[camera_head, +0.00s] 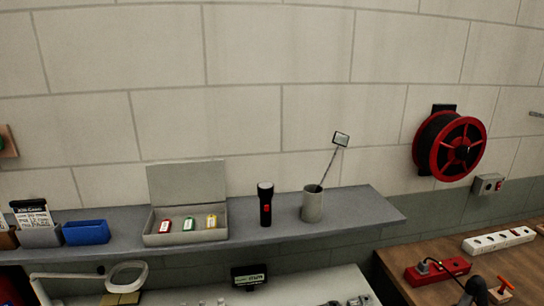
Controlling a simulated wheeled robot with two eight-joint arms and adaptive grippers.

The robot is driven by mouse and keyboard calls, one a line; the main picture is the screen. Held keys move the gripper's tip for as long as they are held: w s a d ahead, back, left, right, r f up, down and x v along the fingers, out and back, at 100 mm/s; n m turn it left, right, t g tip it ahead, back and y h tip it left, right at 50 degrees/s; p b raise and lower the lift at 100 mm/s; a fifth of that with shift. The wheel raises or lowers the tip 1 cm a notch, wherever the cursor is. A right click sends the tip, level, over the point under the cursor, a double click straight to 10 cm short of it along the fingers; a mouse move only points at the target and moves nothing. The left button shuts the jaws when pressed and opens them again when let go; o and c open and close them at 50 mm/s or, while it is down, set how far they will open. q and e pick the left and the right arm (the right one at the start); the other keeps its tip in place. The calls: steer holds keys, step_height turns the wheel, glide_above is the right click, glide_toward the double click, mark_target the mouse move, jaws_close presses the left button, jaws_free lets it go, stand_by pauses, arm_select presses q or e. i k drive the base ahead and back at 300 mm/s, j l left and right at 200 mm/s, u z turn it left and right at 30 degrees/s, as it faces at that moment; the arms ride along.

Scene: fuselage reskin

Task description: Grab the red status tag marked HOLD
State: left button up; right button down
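A small red tag (166,226) with a pale label stands in the open grey box (186,239) on the shelf. It is the leftmost of three tags. A green tag (188,224) is in the middle and a yellow tag (211,221) is on the right. The box lid (187,182) is raised against the wall side. The writing on the tags is too small to read. I see neither of my grippers in this view.
On the grey shelf (365,209), a black flashlight (265,205) and a grey cup (312,205) holding an inspection mirror (341,139) stand right of the box. A blue bin (86,233) is to the left. A wooden bench (400,262) with power strips is at right.

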mark_target(165, 227)
steer(key=j+u, duration=0.75)
steer(key=u, duration=0.15)
steer(key=j+u, duration=0.5)
steer(key=i+z, duration=0.1)
steer(key=z, duration=0.3)
steer(key=i+z, duration=0.1)
steer(key=z, duration=0.25)
steer(key=i+z, duration=0.1)
steer(key=z, duration=0.3)
steer(key=i+z, duration=0.1)
steer(key=z, duration=0.3)
